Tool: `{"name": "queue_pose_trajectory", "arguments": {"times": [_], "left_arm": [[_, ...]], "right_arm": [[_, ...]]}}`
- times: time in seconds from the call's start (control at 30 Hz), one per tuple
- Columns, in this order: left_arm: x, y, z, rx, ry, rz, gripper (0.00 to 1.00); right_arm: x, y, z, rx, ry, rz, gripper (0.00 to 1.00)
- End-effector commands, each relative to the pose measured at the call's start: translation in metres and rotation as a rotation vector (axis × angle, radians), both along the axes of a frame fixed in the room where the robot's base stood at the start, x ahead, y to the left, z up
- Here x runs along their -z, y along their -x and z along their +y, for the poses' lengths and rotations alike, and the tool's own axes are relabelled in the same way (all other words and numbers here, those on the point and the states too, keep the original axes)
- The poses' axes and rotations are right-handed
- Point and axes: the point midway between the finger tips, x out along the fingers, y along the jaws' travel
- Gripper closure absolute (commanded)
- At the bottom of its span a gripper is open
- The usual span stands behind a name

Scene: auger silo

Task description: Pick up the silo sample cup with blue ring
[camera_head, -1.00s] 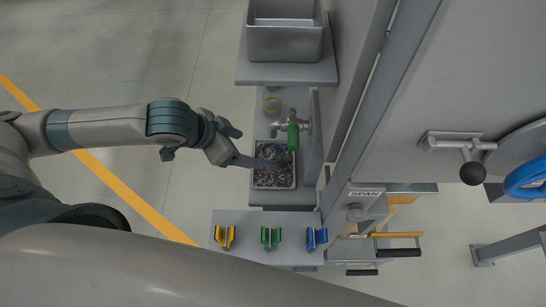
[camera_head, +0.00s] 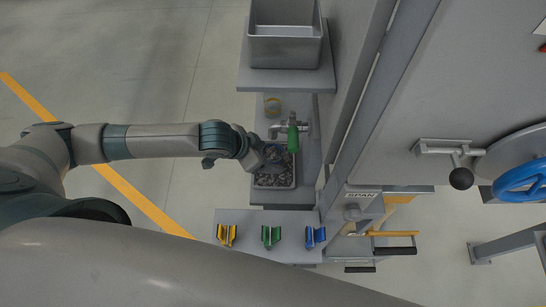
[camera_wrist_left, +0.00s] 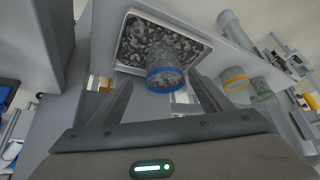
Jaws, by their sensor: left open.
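The sample cup with the blue ring (camera_wrist_left: 165,72) is a clear cup standing at the tray of dark grey granules (camera_wrist_left: 135,45). In the head view the cup (camera_head: 273,152) is partly hidden by my left wrist. My left gripper (camera_wrist_left: 163,90) is open, with its two fingers spread to the left and right of the cup in the wrist view. The cup appears between or just beyond the fingertips; I cannot tell whether they touch it. My right gripper is not in view.
A cup with a yellow ring (camera_head: 272,104) stands on the shelf behind, and a green-ringed cup (camera_wrist_left: 262,92) shows in the wrist view. A green-handled tap (camera_head: 292,135) is close to the right. Yellow, green and blue holders (camera_head: 271,236) sit on the front ledge.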

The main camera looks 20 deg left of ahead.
Motion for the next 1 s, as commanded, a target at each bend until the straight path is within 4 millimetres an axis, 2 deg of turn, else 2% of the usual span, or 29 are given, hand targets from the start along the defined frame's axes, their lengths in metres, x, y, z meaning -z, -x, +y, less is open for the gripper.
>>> {"name": "queue_pose_trajectory", "arguments": {"times": [0.37,0.6,0.8,1.0], "left_arm": [[0.005,-0.004,0.000,-0.001,-0.001,0.000,0.28],[0.023,-0.017,-0.004,-0.001,-0.002,0.000,0.28],[0.041,-0.024,-0.010,-0.001,-0.001,0.000,0.28],[0.044,-0.025,-0.012,0.001,0.000,-0.001,0.28]], "right_arm": [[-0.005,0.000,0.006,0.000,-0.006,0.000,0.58],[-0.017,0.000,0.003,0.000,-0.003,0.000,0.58],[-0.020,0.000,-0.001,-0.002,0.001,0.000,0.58],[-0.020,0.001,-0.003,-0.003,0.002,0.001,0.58]]}}
